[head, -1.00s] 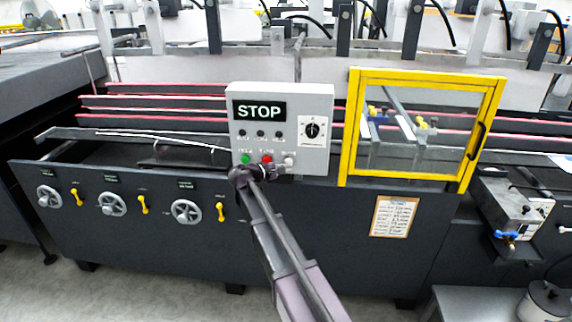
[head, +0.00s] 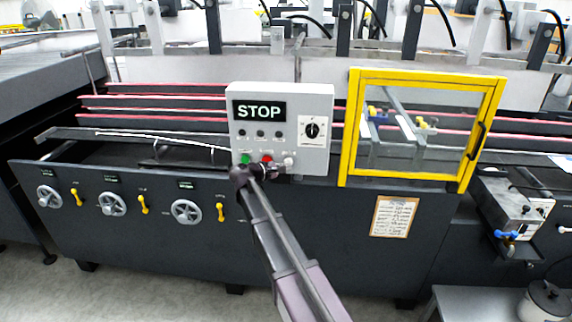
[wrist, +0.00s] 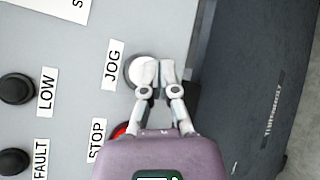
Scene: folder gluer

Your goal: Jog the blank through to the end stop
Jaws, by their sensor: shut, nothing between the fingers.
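The grey control panel (head: 316,100) has a display reading STOP (head: 259,110). Along its lower edge are a green button (head: 245,158), a red button (head: 266,158) and a white button (head: 289,160). In the wrist view the white button (wrist: 141,73) sits beside the JOG label. My gripper (wrist: 161,72) is shut and empty, its fingertips over the right part of that button; contact cannot be told. A pale flat piece, possibly the blank (head: 562,160), shows at the right edge, partly out of frame.
A red STOP button (wrist: 121,130) lies close by, partly behind my gripper. The yellow-framed guard (head: 410,78) stands shut right of the panel. Handwheels (head: 186,211) and yellow levers (head: 221,212) line the dark machine front at left. Red belts (head: 150,98) run behind.

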